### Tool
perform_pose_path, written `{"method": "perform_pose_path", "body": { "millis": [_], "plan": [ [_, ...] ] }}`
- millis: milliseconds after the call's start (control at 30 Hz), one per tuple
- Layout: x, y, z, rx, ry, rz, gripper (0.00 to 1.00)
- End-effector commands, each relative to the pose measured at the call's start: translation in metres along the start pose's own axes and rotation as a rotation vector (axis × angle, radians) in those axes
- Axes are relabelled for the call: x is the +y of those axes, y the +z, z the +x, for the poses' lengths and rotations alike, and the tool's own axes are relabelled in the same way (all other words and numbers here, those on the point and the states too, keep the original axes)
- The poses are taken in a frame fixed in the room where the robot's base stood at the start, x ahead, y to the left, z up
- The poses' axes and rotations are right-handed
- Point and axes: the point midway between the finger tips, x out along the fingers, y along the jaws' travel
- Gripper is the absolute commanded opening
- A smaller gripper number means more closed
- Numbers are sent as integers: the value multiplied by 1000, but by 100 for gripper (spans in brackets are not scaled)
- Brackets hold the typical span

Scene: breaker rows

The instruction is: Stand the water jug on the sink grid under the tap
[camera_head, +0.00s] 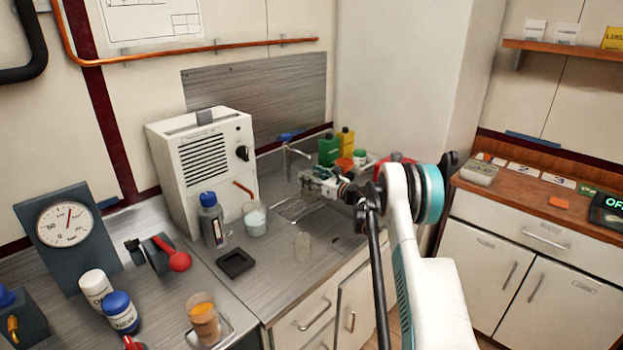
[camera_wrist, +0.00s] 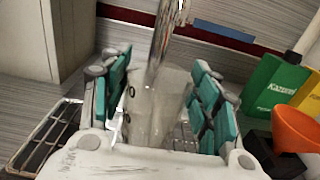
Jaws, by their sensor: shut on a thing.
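The water jug (camera_wrist: 155,108) is a clear, see-through vessel between the teal finger pads of my gripper (camera_wrist: 165,105) in the wrist view. In the head view my gripper (camera_head: 322,182) is over the sink area, and the jug is hard to make out there. The metal tap (camera_wrist: 165,35) comes down over or just behind the jug's opening; it also shows in the head view (camera_head: 287,158). The sink grid (camera_head: 297,210) is partly visible beneath, and its bars show at left in the wrist view (camera_wrist: 42,148). I cannot tell whether the jug's base touches it.
Green (camera_head: 328,150) and yellow (camera_head: 346,142) bottles stand behind my gripper, with an orange funnel (camera_wrist: 295,130) close to its right side. A white heater-like box (camera_head: 200,165) is left.

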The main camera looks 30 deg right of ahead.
Motion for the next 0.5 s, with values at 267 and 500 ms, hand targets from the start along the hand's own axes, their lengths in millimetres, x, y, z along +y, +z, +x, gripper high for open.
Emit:
{"method": "perform_pose_path", "body": {
  "millis": [267,500],
  "plan": [
    [0,-2,0,0,0,0,72],
    [0,-2,0,0,0,0,76]
  ]
}}
